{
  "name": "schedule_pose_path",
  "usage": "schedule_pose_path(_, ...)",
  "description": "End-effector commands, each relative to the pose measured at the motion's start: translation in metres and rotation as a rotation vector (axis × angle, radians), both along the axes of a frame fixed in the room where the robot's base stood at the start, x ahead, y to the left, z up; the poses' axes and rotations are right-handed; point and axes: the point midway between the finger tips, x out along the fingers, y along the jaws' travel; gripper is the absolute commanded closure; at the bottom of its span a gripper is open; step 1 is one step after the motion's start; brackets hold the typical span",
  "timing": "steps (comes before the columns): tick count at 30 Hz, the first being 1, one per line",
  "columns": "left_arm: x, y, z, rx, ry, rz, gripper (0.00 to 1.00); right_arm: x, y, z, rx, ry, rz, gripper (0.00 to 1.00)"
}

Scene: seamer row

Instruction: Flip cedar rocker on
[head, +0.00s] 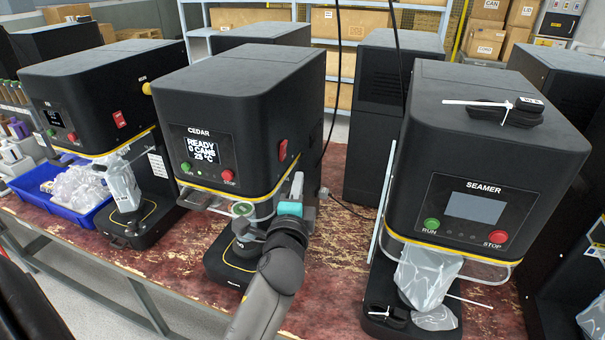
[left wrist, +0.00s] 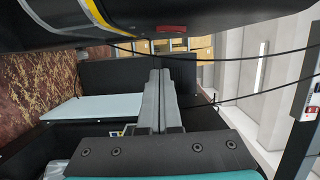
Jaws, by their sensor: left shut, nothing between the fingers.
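The cedar seamer (head: 225,110) is a black machine in the middle of the head view. Its lit screen (head: 201,147) reads CEDAR, READY, 0 CANS, 25 °C. A red rocker (head: 283,151) sits on its right side face. My left gripper (head: 297,182) is shut and empty, pointing up, just below and right of the rocker and apart from it. In the left wrist view the closed fingers (left wrist: 160,78) point toward the background, and the red rocker (left wrist: 171,29) shows above them on the dark side face. Which way the rocker is tipped cannot be told.
Another black machine (head: 85,90) with its own red switch (head: 119,118) stands left, near a blue bin (head: 60,200) of clear bags. A black cable (head: 338,100) hangs behind the gripper. Worn red bench (head: 335,260) is bare between machines.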

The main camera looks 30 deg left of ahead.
Motion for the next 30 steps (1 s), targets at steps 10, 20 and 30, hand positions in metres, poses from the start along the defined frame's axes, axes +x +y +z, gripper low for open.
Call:
schedule_pose_path(10, -0.036, -0.02, -0.002, -0.002, 0.0, -0.002, 1.0, -0.001, 0.023, -0.007, 0.03, 0.001, -0.001, 0.0)
schedule_pose_path(20, -0.039, -0.022, -0.001, -0.002, 0.0, -0.002, 1.0, -0.001, 0.016, -0.007, 0.021, 0.002, -0.001, 0.0)
schedule_pose_path(30, -0.038, -0.022, -0.004, -0.006, 0.003, -0.004, 1.0, -0.001, 0.015, -0.007, 0.019, 0.002, -0.003, 0.0)
